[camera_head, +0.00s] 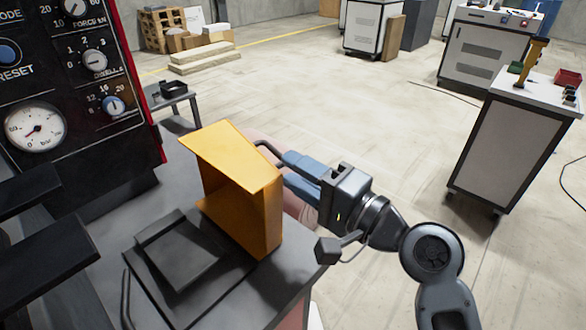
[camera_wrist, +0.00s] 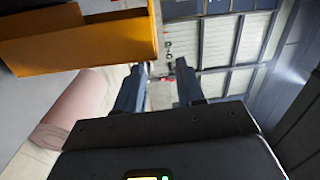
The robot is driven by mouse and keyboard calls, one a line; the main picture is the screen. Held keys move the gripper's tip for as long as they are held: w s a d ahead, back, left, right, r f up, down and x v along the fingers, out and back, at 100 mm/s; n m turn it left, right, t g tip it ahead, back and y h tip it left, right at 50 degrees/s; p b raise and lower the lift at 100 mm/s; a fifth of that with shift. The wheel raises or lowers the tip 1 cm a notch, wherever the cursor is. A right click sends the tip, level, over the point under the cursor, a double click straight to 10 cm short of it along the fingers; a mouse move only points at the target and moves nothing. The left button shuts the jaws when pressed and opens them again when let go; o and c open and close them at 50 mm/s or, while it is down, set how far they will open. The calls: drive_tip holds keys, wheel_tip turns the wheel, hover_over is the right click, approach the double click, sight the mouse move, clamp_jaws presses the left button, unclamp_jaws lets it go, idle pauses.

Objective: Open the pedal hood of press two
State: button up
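The yellow pedal hood (camera_head: 268,215) stands at the right edge of a dark stand, its hollow side facing left. The flat black pedal plate (camera_head: 180,255) to its left is uncovered. A dark curved handle (camera_head: 265,147) sticks out from the hood's right side. My gripper (camera_head: 284,170) is just right of the hood, its blue fingers close to the handle. Whether they touch it is unclear. In the wrist view my gripper (camera_wrist: 160,72) has its fingers apart with nothing clearly between them, and the yellow hood (camera_wrist: 90,45) fills the upper left.
A control panel (camera_head: 75,90) with knobs and a gauge rises at the left. A pinkish cylinder (camera_wrist: 75,110) lies beyond the hood, partly hidden in the head view. A white cabinet (camera_head: 505,150) stands at the right. The floor between is open.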

drive_tip(key=v, duration=0.7)
idle(0.6)
drive_tip(key=shift+s+d+r, duration=0.1)
drive_tip(key=shift+s+d, duration=0.05)
